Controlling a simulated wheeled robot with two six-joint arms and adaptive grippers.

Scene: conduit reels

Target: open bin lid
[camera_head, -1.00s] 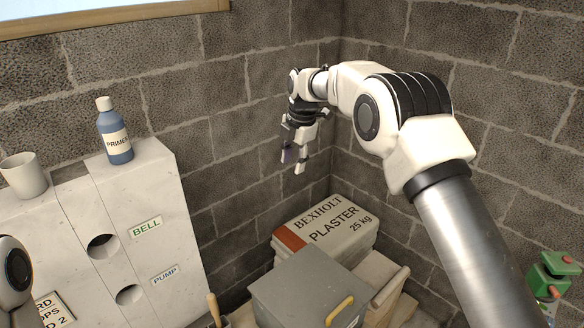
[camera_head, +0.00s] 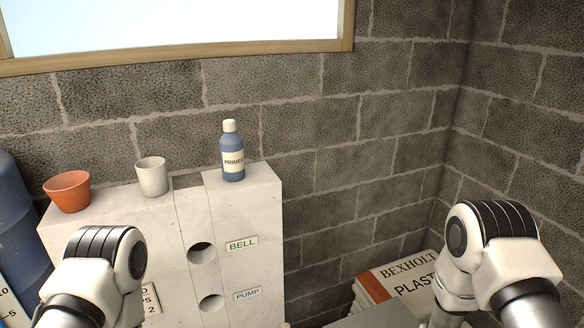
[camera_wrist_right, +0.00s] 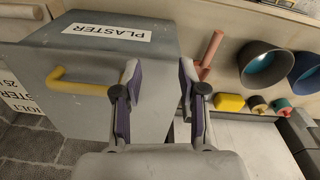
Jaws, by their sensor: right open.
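The grey bin (camera_wrist_right: 75,100) fills the left of the right wrist view, with a white "PLASTER" label (camera_wrist_right: 105,33) and a yellow bar handle (camera_wrist_right: 85,78). In the head view only a sliver of grey top (camera_head: 385,316) shows at the bottom edge. My right gripper (camera_wrist_right: 159,75) is open and empty. In the head view this gripper is below the frame. My left arm shows at lower left, its gripper out of view.
A plaster bag (camera_head: 405,277) lies by the wall corner. A pale block unit (camera_head: 250,210) carries a blue primer bottle (camera_head: 232,155), a white cup (camera_head: 152,177) and a terracotta pot (camera_head: 68,190).

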